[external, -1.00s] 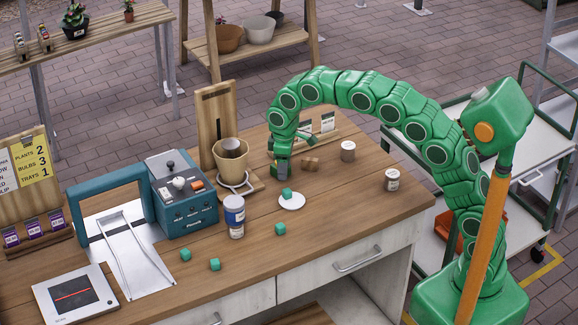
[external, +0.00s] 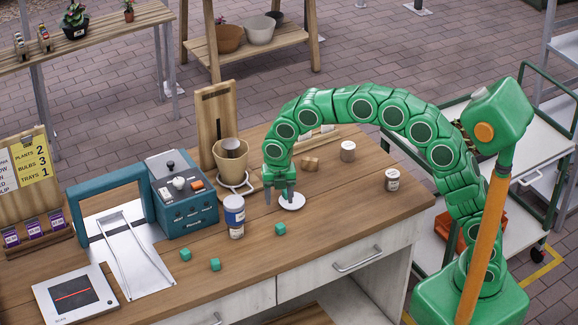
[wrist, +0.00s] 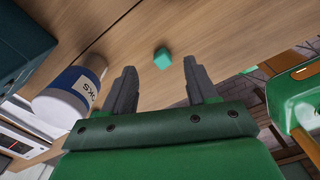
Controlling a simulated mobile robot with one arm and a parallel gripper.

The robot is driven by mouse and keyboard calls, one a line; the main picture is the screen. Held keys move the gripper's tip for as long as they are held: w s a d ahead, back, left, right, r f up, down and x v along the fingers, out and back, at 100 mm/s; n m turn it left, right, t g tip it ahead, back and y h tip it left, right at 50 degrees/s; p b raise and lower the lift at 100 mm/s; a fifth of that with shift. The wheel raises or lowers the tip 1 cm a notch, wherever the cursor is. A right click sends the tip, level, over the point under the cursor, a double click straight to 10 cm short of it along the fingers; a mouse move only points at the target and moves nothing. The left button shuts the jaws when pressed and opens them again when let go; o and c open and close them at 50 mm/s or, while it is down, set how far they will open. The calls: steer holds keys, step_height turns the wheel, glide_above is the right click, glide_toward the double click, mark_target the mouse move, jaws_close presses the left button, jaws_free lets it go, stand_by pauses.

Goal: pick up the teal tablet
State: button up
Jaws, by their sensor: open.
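Several small teal cube-shaped tablets lie on the wooden bench: one (external: 280,229) in front of the white saucer, two more (external: 186,254) (external: 215,264) farther left. The teal tablet that lay on the saucer is hidden behind my fingers. In the wrist view, my open fingers (wrist: 160,90) frame bare bench, with one teal tablet (wrist: 162,58) beyond them, apart from both fingers.
A white jar with a blue band (external: 234,218) stands left of my gripper and also shows in the wrist view (wrist: 72,95). A beige pot (external: 231,160) and a teal machine (external: 183,195) stand behind it. Two small jars (external: 347,151) (external: 392,180) are to the right. The front right bench is clear.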

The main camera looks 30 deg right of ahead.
mark_target(280, 225)
steer(key=n, duration=0.1)
steer(key=s+a+f+n, duration=0.1)
steer(key=n, duration=0.1)
steer(key=s+n, duration=0.1)
steer(key=n, duration=0.1)
steer(key=shift+s+a+f, duration=0.2)
steer(key=shift+a+f, duration=0.05)
steer(key=shift+a, duration=0.05)
steer(key=shift+d+f, duration=0.15)
steer(key=shift+f, duration=1.8)
steer(key=shift+d+f, duration=0.1)
steer(key=shift+f, duration=1.8)
steer(key=shift+s, duration=0.1)
jaws_close()
